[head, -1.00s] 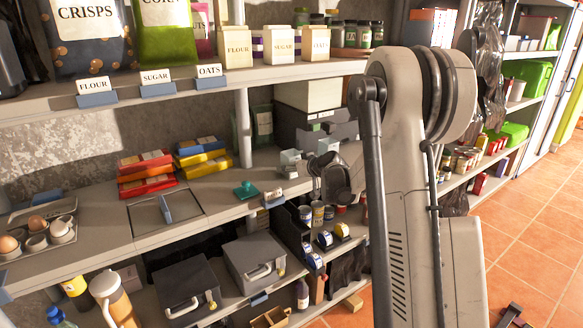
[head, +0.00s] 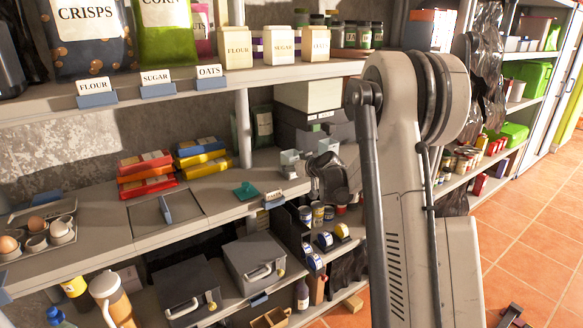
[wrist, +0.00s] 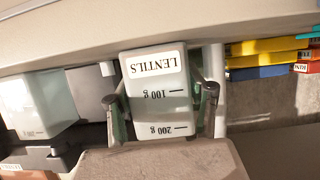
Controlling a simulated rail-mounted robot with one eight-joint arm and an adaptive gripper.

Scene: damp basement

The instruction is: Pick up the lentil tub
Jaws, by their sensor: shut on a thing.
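The lentil tub (wrist: 158,82) is a pale, squarish container with a white LENTILS label and gram marks, shown upside down in the wrist view. My gripper (wrist: 160,97) is shut on it, one dark finger against each side. In the head view my gripper (head: 297,165) is at the middle shelf, right of the teal dish. Pale pieces show at its end, but the tub cannot be clearly told from the fingers there. Whether the tub touches the shelf cannot be told.
The teal dish (head: 246,191) lies left of my gripper. Red and yellow packs (head: 146,172) stand farther left. Grey boxes (head: 305,128) are behind. The upper shelf (head: 170,82) hangs over this space. Another pale container (wrist: 30,105) stands beside the tub in the wrist view.

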